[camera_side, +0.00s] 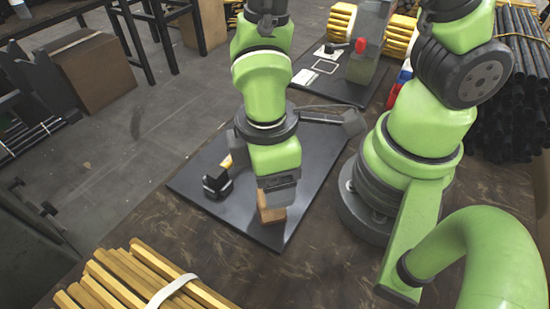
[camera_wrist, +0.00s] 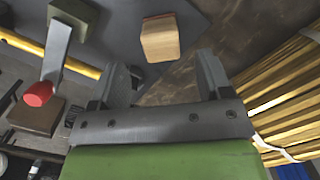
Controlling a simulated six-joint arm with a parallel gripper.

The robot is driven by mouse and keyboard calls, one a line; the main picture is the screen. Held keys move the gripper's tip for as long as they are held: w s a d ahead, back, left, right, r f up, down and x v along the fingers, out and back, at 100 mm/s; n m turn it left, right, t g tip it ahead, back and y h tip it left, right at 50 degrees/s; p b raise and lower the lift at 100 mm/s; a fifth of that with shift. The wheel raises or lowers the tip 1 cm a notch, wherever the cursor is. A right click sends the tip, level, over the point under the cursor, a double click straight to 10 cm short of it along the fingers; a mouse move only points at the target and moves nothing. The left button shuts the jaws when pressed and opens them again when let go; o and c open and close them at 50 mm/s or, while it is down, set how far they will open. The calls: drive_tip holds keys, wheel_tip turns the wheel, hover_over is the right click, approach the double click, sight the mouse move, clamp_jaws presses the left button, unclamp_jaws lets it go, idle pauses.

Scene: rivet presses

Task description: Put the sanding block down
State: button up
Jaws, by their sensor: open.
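The sanding block, a tan wooden block (camera_side: 270,208), stands on the dark board (camera_side: 288,226) near its front edge in the side view. In the wrist view the block (camera_wrist: 161,40) shows a thin reddish layer along its far edge. My gripper (camera_side: 278,190) is directly above the block in the side view and partly hides it. In the wrist view my gripper (camera_wrist: 163,68) has its two fingers spread wide, and the block is just beyond the fingertips, with nothing held. Whether a finger touches the block cannot be told.
A small black device (camera_side: 217,183) stands on the same board, left of my gripper. A grey press with a red knob (camera_side: 361,46) stands on another board behind. Yellow bars (camera_side: 135,279) lie at the front left.

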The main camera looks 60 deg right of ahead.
drive_tip(key=d+r+m+t, duration=0.2)
drive_tip(key=d+r+m, duration=0.1)
drive_tip(key=r, duration=0.4)
drive_tip(key=s+d+r+m+t+y, duration=0.1)
drive_tip(key=d+r+m+t, duration=0.2)
drive_tip(key=r+m, duration=0.2)
drive_tip(key=d+r+m+t+y, duration=0.1)
drive_tip(key=r+m, duration=0.4)
drive_tip(key=r, duration=0.5)
drive_tip(key=d+t, duration=0.1)
drive_tip(key=d, duration=0.1)
drive_tip(key=shift+s+d+t, duration=0.25)
drive_tip(key=shift+d+t, duration=0.05)
